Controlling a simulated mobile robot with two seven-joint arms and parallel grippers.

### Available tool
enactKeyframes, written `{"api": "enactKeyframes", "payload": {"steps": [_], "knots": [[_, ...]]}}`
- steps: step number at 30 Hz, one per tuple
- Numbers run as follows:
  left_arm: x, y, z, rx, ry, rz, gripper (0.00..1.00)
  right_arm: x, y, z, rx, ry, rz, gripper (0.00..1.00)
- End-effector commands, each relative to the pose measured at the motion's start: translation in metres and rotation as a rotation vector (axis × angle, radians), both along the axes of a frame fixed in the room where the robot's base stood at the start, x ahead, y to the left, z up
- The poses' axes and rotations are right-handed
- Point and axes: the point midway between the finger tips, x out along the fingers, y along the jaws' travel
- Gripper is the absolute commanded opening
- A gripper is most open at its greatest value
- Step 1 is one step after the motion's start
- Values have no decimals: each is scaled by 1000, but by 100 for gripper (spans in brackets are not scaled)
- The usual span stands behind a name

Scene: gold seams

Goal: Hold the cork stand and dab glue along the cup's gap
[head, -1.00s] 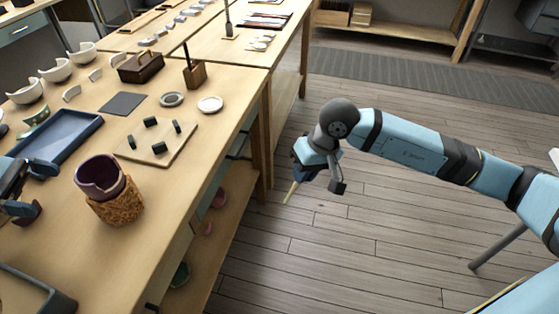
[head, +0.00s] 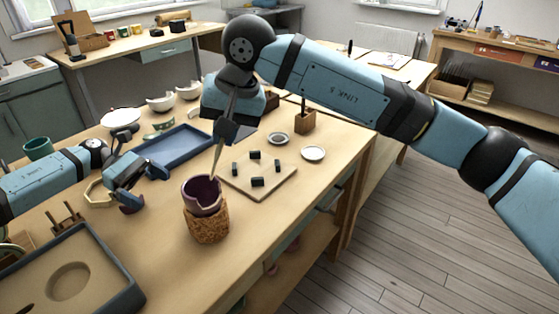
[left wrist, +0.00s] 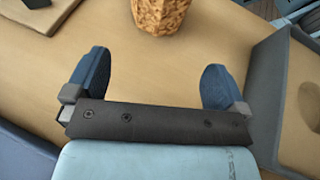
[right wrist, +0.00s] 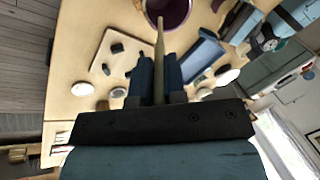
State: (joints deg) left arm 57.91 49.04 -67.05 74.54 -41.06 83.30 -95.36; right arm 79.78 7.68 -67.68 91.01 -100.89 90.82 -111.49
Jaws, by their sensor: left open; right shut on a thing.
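The purple cup (head: 202,193) sits upright in the cork stand (head: 207,224) on the bench; its rim has a notch where a piece is absent. My right gripper (head: 228,130) is shut on a thin pale glue stick (head: 218,158), whose tip points down at the cup's rim. The stick (right wrist: 160,50) also shows in the right wrist view, reaching toward the cup (right wrist: 170,10). I cannot tell whether the tip touches the cup. My left gripper (head: 143,184) is open and empty, left of the stand. In the left wrist view the stand (left wrist: 160,14) lies beyond the open fingers (left wrist: 155,85).
A blue tray (head: 165,152) lies behind the cup, and a board with several dark blocks (head: 262,188) lies to its right. A dark-rimmed tray (head: 120,283) is at the front left. Small dishes (head: 313,153) and white bowls stand farther back.

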Motion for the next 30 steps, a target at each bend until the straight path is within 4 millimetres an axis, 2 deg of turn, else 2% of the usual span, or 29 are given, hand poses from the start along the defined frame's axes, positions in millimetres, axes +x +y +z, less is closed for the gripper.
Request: {"api": "enactKeyframes", "payload": {"steps": [3, 8, 21, 25, 30], "knots": [[0, 0, 0, 0, 0, 0, 100, -5, 16, 13, 0, 0, 7, 0], [-3, -9, -4, 0, 0, -2, 100, -6, 20, 16, 1, 1, 8, 0], [-26, -78, -33, 0, 0, -3, 100, -6, 20, 15, 2, 1, 7, 0], [-31, -93, -40, 0, 0, -2, 100, -6, 20, 15, 2, 1, 8, 0], [-34, -104, -45, 0, -1, 0, 100, -6, 20, 15, 2, 1, 8, 0]]}}
